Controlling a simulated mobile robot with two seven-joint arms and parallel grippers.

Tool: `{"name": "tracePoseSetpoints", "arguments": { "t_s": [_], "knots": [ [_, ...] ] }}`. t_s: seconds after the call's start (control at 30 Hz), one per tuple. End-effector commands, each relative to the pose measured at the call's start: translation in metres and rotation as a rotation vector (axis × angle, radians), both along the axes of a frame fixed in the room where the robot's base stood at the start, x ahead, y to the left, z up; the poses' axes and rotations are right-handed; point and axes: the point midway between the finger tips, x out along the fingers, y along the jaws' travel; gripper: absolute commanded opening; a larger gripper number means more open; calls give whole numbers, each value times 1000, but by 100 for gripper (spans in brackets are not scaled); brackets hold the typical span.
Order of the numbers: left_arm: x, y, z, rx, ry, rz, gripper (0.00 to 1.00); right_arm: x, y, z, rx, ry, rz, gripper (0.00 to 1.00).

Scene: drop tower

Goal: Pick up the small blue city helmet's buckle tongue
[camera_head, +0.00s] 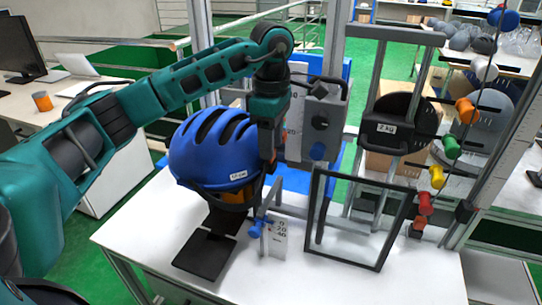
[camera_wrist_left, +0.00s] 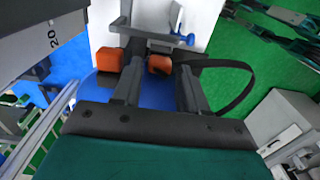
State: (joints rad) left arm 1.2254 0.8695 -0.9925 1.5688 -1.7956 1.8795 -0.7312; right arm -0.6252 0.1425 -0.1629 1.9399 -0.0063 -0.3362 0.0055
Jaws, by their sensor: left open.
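The blue helmet (camera_head: 213,148) sits on a stand at the left part of the white bench, with a small label on its lower rim. My left gripper (camera_head: 264,198) points down close beside the helmet's right side. In the left wrist view my left gripper (camera_wrist_left: 157,65) is open, its two fingers apart. Orange parts (camera_wrist_left: 160,64) show at and beside the fingers, and a dark strap (camera_wrist_left: 238,88) loops to the right. I cannot tell for sure which part is the buckle tongue. Orange also shows under the helmet in the head view. My right gripper is not in view.
A black plate (camera_head: 204,256) lies in front of the helmet. A blue knob (camera_head: 257,228) and a small scale (camera_head: 277,240) stand close below the gripper. A framed clear panel (camera_head: 358,220) stands to the right. The bench's front right is clear.

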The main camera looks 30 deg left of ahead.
Motion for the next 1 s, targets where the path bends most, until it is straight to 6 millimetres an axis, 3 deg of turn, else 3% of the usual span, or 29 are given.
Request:
{"name": "tracePoseSetpoints", "arguments": {
  "t_s": [0.17, 0.43, 0.73, 1.0],
  "knots": [
    [0, 0, -20, 1, 1, 1, 43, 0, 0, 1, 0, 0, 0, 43],
    [0, 0, -22, 0, -1, 1, 42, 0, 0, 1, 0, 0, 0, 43],
    [0, 0, -21, -1, -1, 1, 13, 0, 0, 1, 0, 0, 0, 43],
    [0, 0, -20, -1, -1, 1, 12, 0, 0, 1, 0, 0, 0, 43]
  ]
}}
